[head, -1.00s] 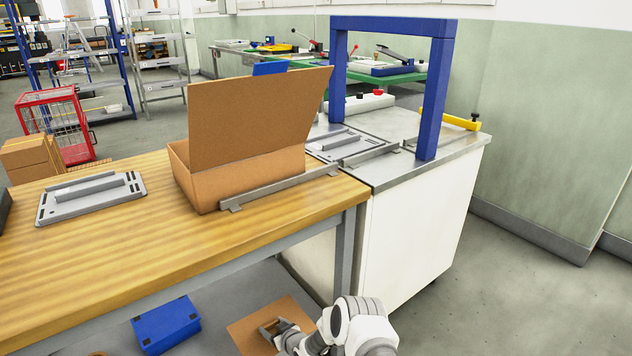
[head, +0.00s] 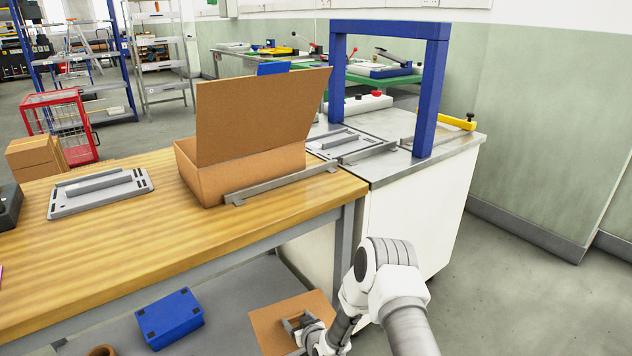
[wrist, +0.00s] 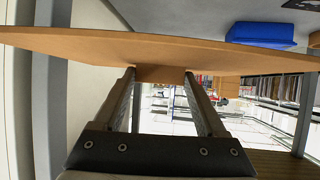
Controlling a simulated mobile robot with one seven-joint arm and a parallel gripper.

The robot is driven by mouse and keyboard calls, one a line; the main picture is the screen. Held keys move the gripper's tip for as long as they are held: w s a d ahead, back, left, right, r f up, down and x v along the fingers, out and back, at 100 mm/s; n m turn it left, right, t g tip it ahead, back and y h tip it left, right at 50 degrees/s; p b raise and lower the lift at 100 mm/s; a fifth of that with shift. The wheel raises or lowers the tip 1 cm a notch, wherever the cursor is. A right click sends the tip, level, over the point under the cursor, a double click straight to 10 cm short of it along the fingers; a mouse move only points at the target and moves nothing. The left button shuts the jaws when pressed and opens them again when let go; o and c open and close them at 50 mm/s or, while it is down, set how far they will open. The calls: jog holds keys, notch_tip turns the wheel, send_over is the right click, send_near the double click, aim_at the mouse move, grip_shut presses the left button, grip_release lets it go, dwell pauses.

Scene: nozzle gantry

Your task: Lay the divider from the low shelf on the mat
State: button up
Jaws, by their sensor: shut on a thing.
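The divider is a flat brown sheet (head: 268,328) at the low shelf under the bench, at the bottom of the head view. My gripper (head: 293,325) is shut on it. In the wrist view the divider (wrist: 80,45) spans the picture, and my gripper's fingertips (wrist: 160,75) close on a small brown block at its edge. The head view does not show clearly whether the sheet touches the shelf.
A blue box (head: 170,318) sits on the low shelf (head: 235,300), left of the divider. The wooden bench (head: 130,245) overhangs it, with its leg (head: 343,235) nearby. An open carton (head: 245,180) and grey plate (head: 100,193) stand on top. A blue frame (head: 432,90) stands on the cabinet.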

jog(key=s+d+r+m+t+h, duration=0.1)
jog(key=s+d+r+m+h, duration=0.3)
jog(key=d+r, duration=0.75)
jog(key=s+d+r+m+h, duration=0.1)
jog(key=s+d+r, duration=0.55)
jog(key=r, duration=0.75)
notch_tip(320, 180, up, 28)
jog(key=w+d+p, duration=0.1)
jog(key=p, duration=2.7)
jog(key=shift+w+d+f+p, duration=0.2)
jog(key=shift+w+f+p, duration=0.05)
jog(key=shift+w+p, duration=0.05)
